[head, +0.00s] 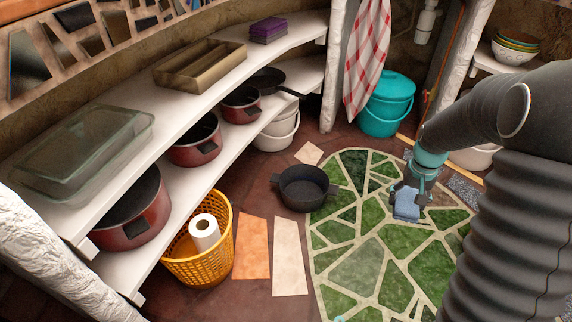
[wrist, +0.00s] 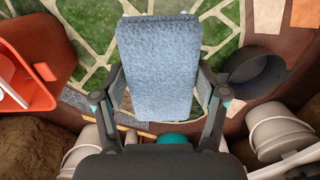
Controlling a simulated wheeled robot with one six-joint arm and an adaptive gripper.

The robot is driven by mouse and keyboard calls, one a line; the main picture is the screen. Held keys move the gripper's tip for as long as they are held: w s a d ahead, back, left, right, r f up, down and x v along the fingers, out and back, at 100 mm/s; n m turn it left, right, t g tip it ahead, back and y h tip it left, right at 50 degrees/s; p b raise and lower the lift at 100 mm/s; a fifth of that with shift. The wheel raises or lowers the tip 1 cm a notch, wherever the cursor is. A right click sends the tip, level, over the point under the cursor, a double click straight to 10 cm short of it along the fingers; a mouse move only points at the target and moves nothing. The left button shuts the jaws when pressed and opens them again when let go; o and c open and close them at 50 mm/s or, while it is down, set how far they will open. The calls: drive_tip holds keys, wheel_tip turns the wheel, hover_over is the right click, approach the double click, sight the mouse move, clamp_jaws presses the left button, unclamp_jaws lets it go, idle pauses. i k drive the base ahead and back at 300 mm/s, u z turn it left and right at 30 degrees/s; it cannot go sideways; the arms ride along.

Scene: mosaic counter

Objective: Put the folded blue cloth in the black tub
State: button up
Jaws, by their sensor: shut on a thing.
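The folded blue cloth (head: 406,205) is held in my gripper (head: 408,190), above the green mosaic floor in the head view. In the wrist view the cloth (wrist: 158,65) fills the middle, between the two fingers of my gripper (wrist: 160,100), which are shut on it. The black tub (head: 304,190) is a round, two-handled tub on the floor, left of the cloth in the head view. The tub (wrist: 256,72) also shows at the right of the wrist view, apart from the gripper. The part of its inside that shows looks empty.
A yellow basket (head: 199,259) with a paper roll stands left of the tub. White shelves (head: 175,103) with red pots run along the left. A teal bucket (head: 388,104) stands behind. A red-orange container (wrist: 30,75) shows at the left of the wrist view. The green mosaic floor (head: 365,262) is clear.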

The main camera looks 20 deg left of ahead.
sight(303, 195)
drive_tip(key=i, duration=0.95)
drive_tip(key=u, duration=0.05)
